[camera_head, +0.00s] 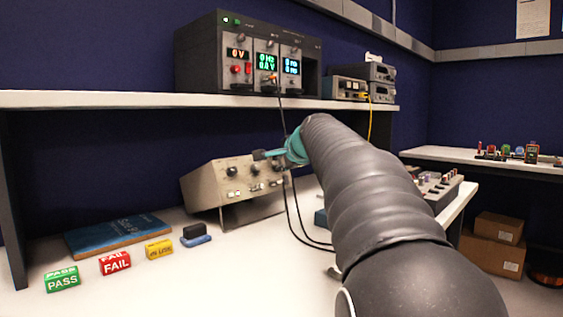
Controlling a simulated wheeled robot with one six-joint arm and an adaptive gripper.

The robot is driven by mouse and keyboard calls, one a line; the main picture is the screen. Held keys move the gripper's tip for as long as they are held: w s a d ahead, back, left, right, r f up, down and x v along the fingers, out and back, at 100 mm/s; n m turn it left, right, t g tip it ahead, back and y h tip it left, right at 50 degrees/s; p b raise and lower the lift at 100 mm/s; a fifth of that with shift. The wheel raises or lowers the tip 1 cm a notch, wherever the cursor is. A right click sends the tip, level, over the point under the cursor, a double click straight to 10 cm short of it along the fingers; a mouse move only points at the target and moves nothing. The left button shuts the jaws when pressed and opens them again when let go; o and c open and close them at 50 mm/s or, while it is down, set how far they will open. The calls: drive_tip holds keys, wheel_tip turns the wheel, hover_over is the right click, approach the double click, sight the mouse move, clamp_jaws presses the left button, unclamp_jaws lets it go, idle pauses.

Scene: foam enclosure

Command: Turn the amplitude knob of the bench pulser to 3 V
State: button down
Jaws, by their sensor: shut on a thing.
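The bench pulser is the beige box (205,186) standing tilted up on the bench under the shelf. Its front panel has a dark knob (232,171) at the left, more knobs to the right, and small lit spots low down. My gripper (262,155) is at the upper right of this panel, shut on a knob there. The gripped knob is mostly hidden by the fingers, and its setting and label cannot be read. My dark sleeved arm reaches in from the lower right and covers part of the bench.
An instrument rack (205,60) with lit displays stands on the shelf (100,99) above. Dark cables hang beside the pulser's right side. A blue book (118,235) and PASS (62,279) and FAIL (115,263) blocks lie at the left.

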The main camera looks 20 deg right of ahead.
idle(0.4)
drive_tip(key=c, duration=1)
unclamp_jaws()
drive_tip(key=shift+c, duration=0.2)
drive_tip(key=v, duration=1.2)
